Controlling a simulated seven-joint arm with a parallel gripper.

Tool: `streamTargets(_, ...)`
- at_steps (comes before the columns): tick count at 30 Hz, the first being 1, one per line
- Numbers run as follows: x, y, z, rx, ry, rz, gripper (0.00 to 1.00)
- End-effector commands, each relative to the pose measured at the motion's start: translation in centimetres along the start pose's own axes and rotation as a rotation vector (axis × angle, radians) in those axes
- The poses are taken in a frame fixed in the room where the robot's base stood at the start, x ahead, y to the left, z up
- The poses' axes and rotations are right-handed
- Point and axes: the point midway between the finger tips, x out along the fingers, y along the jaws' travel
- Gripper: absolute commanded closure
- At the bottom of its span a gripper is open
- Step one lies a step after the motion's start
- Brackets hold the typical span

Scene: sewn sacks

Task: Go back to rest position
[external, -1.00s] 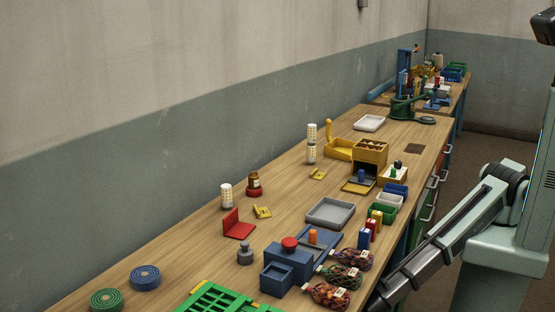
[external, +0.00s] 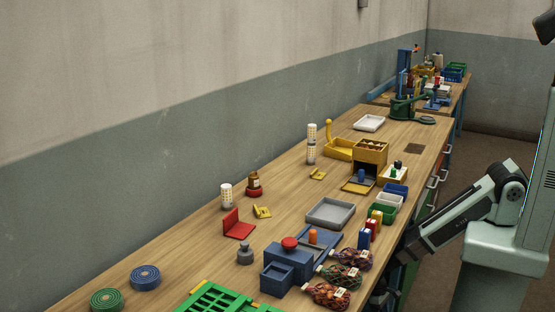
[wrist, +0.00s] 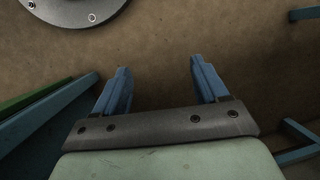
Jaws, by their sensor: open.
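My gripper (wrist: 158,82) shows in the wrist view with its two blue fingers spread apart and nothing between them. Below the fingers the wrist view shows brown floor. In the external view my arm is folded low beside the right edge of the workbench (external: 185,240). The gripper itself is mostly hidden there behind the bench edge and the net sacks. Several net sacks (external: 328,295) of red and dark contents lie at the front right edge of the bench, apart from my gripper.
On the bench stand a blue fixture with a red knob (external: 290,258), a grey tray (external: 330,212), small bins (external: 383,211) and a green crate (external: 215,300). In the wrist view, blue frame bars (wrist: 300,150) flank the gripper. Floor between them is clear.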

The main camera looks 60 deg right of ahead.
Motion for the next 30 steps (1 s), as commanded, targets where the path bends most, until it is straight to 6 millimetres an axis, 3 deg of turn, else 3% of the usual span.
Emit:
streamTargets(1,-0.1,2.2,0.9,0.002,-0.021,0.016,0.27)
streamTargets(6,0.0,8.2,3.7,-0.018,-0.096,0.07,0.27)
streamTargets(12,0.0,14.0,7.7,-0.041,-0.195,0.111,0.27)
streamTargets(15,-0.1,15.9,9.4,-0.052,-0.237,0.122,0.27)
streamTargets(20,-0.2,17.8,11.3,-0.065,-0.284,0.131,0.27)
streamTargets(30,-0.2,17.9,11.4,-0.066,-0.285,0.131,0.27)
